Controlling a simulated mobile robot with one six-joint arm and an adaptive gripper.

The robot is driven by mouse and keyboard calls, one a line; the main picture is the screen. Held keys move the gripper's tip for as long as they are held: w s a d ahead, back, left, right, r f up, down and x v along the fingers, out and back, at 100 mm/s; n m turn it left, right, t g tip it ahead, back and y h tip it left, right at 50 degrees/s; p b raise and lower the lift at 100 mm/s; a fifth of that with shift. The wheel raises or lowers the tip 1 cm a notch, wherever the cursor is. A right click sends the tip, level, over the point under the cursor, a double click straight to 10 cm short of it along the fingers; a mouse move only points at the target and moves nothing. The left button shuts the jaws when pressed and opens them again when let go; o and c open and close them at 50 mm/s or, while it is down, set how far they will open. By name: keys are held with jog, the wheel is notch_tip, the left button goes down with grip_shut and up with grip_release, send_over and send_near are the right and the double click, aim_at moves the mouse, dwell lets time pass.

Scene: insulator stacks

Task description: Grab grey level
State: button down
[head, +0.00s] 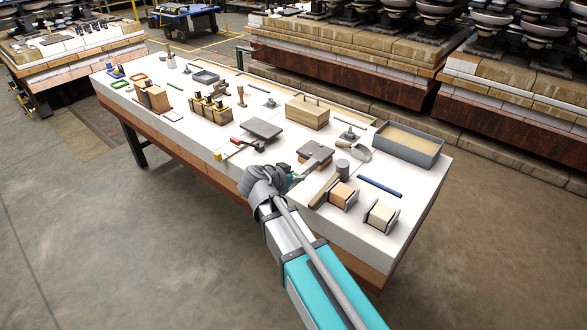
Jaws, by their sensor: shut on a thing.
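My gripper (297,178) is over the front middle of the white work table, with my arm reaching in from the lower right. The bar's near end is hidden by the fingers.
Close by are a red-handled tool (247,143), a grey slab (262,129), a grey cylinder (343,167), a wooden box (307,112), two small blocks in holders (343,195) and a blue bar (380,187). A grey tray (436,150) stands at the right end.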

jog(key=shift+s+d+r, duration=0.1)
jog(key=shift+s+r, duration=0.1)
jog(key=shift+s, duration=0.2)
jog(key=shift+r, duration=0.1)
dwell(0.4)
